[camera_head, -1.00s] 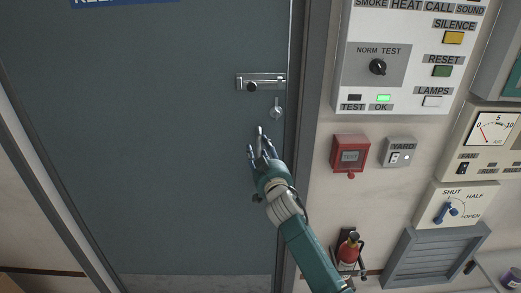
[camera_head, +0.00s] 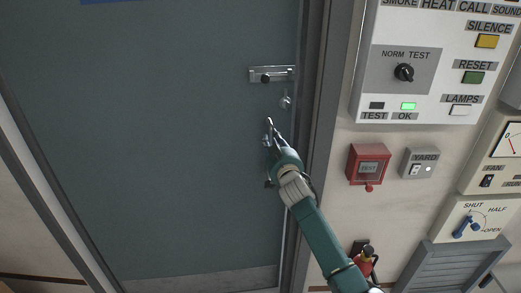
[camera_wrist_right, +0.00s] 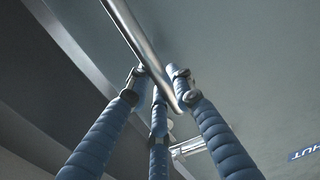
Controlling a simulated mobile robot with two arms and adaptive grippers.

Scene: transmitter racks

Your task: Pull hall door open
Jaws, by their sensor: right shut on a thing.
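The hall door (camera_head: 170,150) is a dark blue-grey panel filling the left and middle of the head view. Its metal bar handle (camera_wrist_right: 137,35) runs diagonally from the top of the right wrist view. My right gripper (camera_head: 270,132) is at the door's right side, below the bolt. Its blue fingers (camera_wrist_right: 160,90) are closed around the lower part of the bar. In the head view the gripper hides most of the handle. I see no clear gap at the door's edge and cannot tell if it is ajar. My left gripper is out of view.
A metal slide bolt (camera_head: 272,75) and a small round fitting (camera_head: 286,102) are above the handle. The door frame (camera_head: 319,120) stands close to the right. Beyond it are an alarm panel (camera_head: 425,95), a red call box (camera_head: 368,165) and a fire extinguisher (camera_head: 367,262).

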